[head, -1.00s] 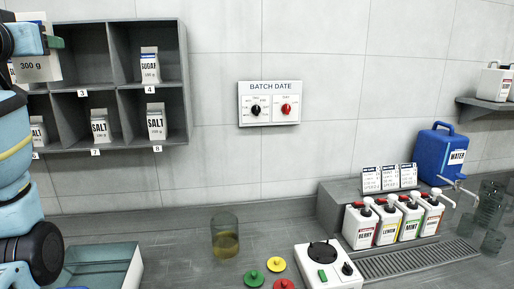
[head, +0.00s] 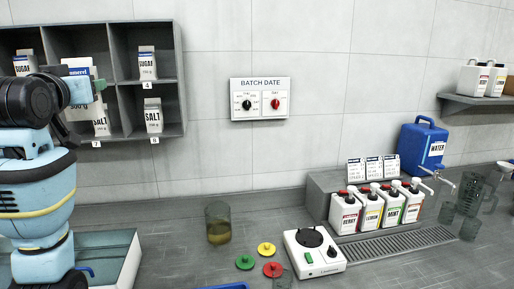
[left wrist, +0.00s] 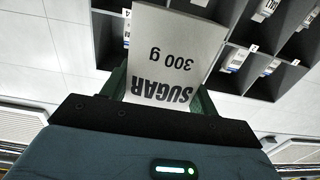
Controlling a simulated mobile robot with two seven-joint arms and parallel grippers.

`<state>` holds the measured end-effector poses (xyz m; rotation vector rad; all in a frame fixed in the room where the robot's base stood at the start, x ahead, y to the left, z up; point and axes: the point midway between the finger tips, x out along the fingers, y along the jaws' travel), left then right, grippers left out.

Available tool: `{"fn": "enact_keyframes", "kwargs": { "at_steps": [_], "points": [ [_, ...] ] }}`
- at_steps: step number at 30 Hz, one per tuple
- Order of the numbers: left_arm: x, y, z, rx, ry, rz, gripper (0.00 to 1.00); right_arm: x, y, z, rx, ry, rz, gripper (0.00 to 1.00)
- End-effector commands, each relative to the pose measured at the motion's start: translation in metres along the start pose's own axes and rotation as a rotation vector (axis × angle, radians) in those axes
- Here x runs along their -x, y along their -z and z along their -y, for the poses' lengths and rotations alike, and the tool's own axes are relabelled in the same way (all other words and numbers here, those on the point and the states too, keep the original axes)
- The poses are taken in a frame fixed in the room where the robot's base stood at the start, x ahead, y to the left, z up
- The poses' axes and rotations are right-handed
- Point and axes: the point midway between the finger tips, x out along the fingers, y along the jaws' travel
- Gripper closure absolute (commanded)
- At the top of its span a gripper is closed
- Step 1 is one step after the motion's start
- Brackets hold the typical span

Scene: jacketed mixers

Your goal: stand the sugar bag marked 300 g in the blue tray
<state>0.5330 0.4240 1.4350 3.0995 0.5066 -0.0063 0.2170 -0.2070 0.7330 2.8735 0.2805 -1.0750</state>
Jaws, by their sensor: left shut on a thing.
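The white sugar bag marked 300 g (left wrist: 175,50) is in my left gripper (left wrist: 162,90), whose green fingers are shut on it from both sides. Its print is upside down in the left wrist view. In the head view the bag (head: 84,84) is raised in front of the shelf, partly hidden by my left arm. A strip of blue rim, seemingly the blue tray (head: 228,286), shows at the bottom edge; the rest of it is out of frame. My right gripper is not in view.
The grey shelf (head: 180,90) holds salt and sugar bags. A glass beaker (head: 218,224), coloured lids (head: 266,250) and a white hotplate (head: 314,254) stand on the counter. Syrup pumps (head: 375,207) and a blue water jug (head: 423,148) are at right. A pale-walled basin (head: 125,262) is at lower left.

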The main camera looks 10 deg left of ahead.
Motion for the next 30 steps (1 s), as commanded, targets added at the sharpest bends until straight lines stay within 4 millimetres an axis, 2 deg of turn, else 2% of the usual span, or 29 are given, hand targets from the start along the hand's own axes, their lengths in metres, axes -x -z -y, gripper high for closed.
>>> {"fn": "enact_keyframes", "kwargs": {
  "at_steps": [1,6,14,23,30],
  "points": [
    [-0.004,-0.019,-0.013,0.0,-0.018,0.004,0.72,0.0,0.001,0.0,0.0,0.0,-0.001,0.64],
    [-0.009,-0.08,-0.05,0.0,-0.075,0.005,0.72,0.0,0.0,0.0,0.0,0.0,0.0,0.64],
    [0.005,-0.169,-0.098,0.002,-0.164,0.004,0.72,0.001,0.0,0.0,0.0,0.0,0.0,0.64],
    [0.047,-0.261,-0.138,0.001,-0.254,0.003,0.72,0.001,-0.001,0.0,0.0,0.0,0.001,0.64],
    [0.096,-0.321,-0.156,0.003,-0.304,0.002,0.72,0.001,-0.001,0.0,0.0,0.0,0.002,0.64]
  ]
}}
